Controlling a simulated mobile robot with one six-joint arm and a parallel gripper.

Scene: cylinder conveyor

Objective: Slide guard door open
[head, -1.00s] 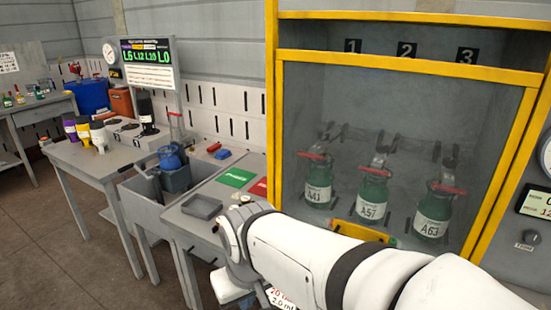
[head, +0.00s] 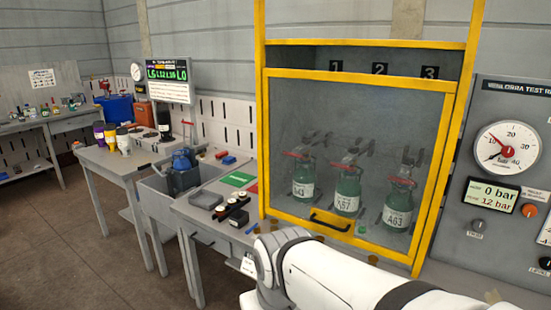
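The guard door (head: 365,130) is a clear panel in a yellow frame on the front of a test cabinet. It covers three green bottles, labelled A-something (head: 303,180), A57 (head: 347,190) and A63 (head: 398,205), which stand behind it with red-handled clamps. Its top rail lies just under the number plates 1, 2 and 3, and its bottom rail is low, near the bench. A dark handle (head: 330,222) sits on the bottom rail. My white arm crosses the lower right in front of the bench. My gripper is out of view.
A gauge panel (head: 505,190) with a display reading 0 bar and 12 bar stands right of the cabinet. To the left are a side bench with a grey tray (head: 206,199), a green mat (head: 238,179) and small dark-topped items (head: 232,210). Open floor lies at lower left.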

